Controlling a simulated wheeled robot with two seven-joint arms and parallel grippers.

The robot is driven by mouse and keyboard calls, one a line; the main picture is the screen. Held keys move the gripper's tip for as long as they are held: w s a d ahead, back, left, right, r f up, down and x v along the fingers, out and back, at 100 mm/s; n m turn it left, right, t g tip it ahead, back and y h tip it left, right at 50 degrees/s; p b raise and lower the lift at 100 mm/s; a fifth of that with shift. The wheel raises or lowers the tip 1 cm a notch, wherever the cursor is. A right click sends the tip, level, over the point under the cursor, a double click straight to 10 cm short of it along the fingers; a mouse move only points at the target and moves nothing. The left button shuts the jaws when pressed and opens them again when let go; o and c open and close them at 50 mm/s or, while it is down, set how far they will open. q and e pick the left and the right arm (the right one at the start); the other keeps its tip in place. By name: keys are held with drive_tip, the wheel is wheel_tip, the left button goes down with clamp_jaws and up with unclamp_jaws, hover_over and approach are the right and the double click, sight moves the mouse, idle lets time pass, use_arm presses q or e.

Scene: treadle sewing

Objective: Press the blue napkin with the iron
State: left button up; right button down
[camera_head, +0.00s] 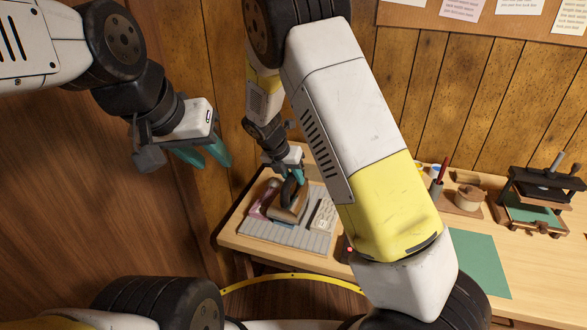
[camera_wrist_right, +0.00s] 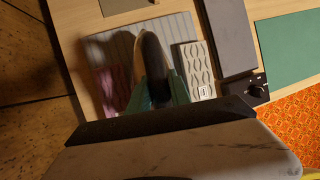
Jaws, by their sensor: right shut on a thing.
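My right gripper (camera_head: 291,162) is shut on the dark handle of the iron (camera_head: 287,203) at the left end of the workbench. In the right wrist view, the handle (camera_wrist_right: 153,60) stands between the teal fingers of my gripper (camera_wrist_right: 157,92). The iron is over a grey ribbed mat (camera_head: 262,233); I cannot tell whether its sole touches anything. A purple-pink cloth (camera_head: 262,201) lies left of the iron, partly in shadow. My left gripper (camera_head: 207,155) is open and empty, away from the bench.
A pale patterned pad (camera_head: 323,215) lies on the mat close to the right of the iron. A green mat (camera_head: 478,262) lies further right. A dark press (camera_head: 540,200) and a spool (camera_head: 468,196) stand at the back right. My right arm hides the bench's middle.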

drive_tip(key=shift+w+r, duration=0.15)
drive_tip(key=shift+r, duration=3.35)
